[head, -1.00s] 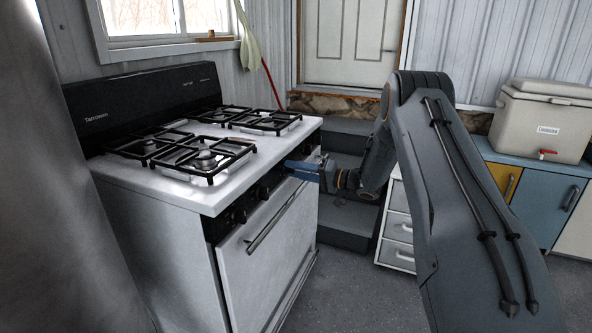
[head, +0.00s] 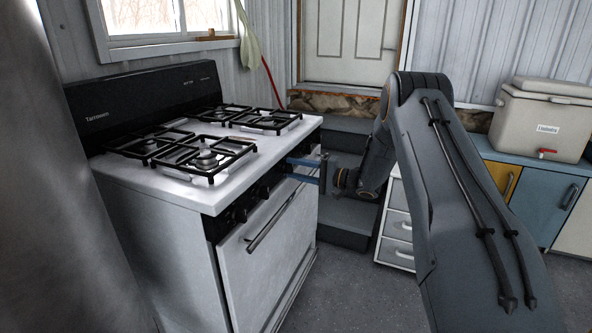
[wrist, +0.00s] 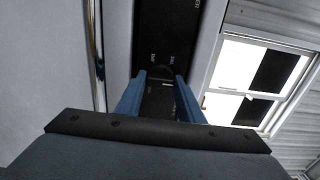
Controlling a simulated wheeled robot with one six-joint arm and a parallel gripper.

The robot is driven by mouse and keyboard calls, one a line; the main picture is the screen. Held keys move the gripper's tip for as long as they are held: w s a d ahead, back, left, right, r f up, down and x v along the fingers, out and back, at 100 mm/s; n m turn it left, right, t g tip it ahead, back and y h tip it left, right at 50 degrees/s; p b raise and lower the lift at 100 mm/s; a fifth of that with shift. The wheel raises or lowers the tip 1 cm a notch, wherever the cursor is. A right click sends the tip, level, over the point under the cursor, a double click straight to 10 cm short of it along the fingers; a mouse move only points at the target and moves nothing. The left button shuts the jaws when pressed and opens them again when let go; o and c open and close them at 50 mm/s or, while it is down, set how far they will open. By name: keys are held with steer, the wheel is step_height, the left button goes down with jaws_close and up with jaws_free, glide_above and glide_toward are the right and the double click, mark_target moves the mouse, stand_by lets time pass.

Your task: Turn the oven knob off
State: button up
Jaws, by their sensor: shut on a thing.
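The stove (head: 205,205) is a white oven with a black control strip along its front edge. My gripper (head: 289,168) reaches the far right end of that strip, with its blue fingers one above the other in the head view. In the wrist view my gripper (wrist: 161,79) is shut on a dark oven knob (wrist: 161,92), which sits between the two fingers. White markings show on the black panel (wrist: 163,35) around it. The fingers hide this knob in the head view. Other black knobs (head: 240,214) are farther left along the strip.
A metal oven door handle (head: 275,217) runs just below the strip. Black burner grates (head: 205,158) cover the stove top. Dark steps (head: 345,225) and a white drawer unit (head: 397,225) stand to the right. Grey floor is clear in front.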

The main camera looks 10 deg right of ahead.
steer(key=o, duration=0.8)
steer(key=shift+s, duration=0.1)
steer(key=v, duration=0.7)
steer(key=shift+s+d+b, duration=0.2)
steer(key=shift+d+b, duration=0.1)
steer(key=shift+b, duration=0.1)
